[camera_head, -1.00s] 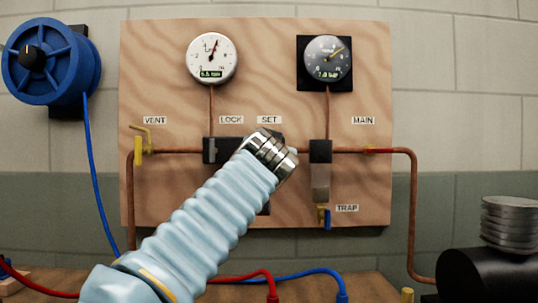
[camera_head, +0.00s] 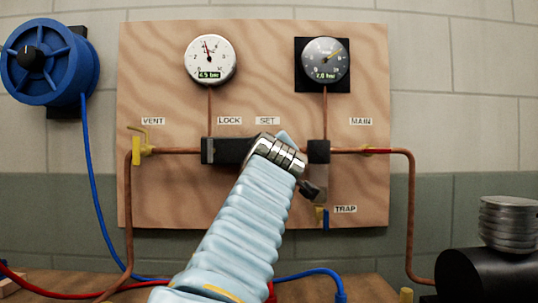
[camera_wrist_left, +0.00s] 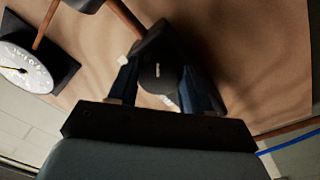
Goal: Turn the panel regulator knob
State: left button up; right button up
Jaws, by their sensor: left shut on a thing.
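The regulator (camera_head: 222,150) is a black block on the plywood panel, below the LOCK and SET labels. My left arm and wrist cover its right part and the knob in the head view. In the left wrist view my left gripper (camera_wrist_left: 160,88) has its two fingers on either side of the dark round knob (camera_wrist_left: 156,72) and is shut on it. The white gauge (camera_head: 210,61) above the regulator has its needle slightly left of straight up, and its display seems to read 4.5 bar. My right gripper is in neither view.
The dark gauge (camera_head: 322,60) reads about 7.0 bar. The yellow VENT valve (camera_head: 139,147) is at left; the blue TRAP valve (camera_head: 326,217) is low right. Copper pipes run across the panel (camera_head: 365,75). A blue hose reel (camera_head: 52,62) hangs at left.

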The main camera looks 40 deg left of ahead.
pick_arm(q)
jog(key=n+p, duration=0.1)
jog(key=n, duration=0.5)
jog(key=n+g+p, duration=0.1)
jog(key=n, duration=0.5)
jog(key=shift+w+d+r+y+p, duration=0.1)
jog(key=shift+r+y+p, duration=0.1)
jog(key=shift+y+p, duration=0.2)
jog(key=shift+n, duration=0.3)
jog(key=o, duration=1)
jog(key=shift+o, duration=0.2)
